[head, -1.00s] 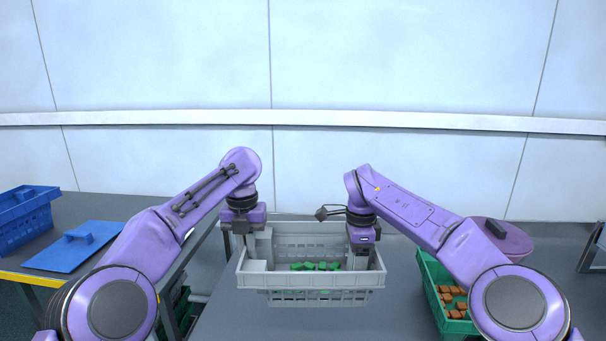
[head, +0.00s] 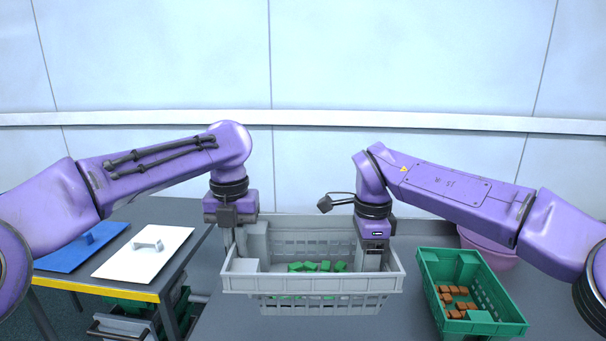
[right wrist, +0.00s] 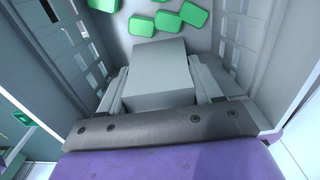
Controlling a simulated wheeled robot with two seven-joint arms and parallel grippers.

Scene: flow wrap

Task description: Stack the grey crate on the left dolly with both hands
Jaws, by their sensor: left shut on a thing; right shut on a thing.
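The grey crate (head: 312,283) is in the middle of the head view, roughly level, with several green pieces (head: 318,267) inside. My left gripper (head: 238,243) is shut at the crate's left end; its fingertips are partly hidden. My right gripper (head: 372,255) is shut at the right end. In the right wrist view its fingers (right wrist: 160,85) close on both sides of a grey block of the crate (right wrist: 155,75). The crate's underside is hidden, so I cannot tell how high it is above the grey table. I cannot make out a left dolly.
A green crate (head: 428,277) with brown pieces stands at the right, before a pink tub (head: 487,248). A side table with a yellow edge (head: 100,291) at the left bears a white lid (head: 130,262) and a blue lid (head: 65,258). Green and grey containers show below it.

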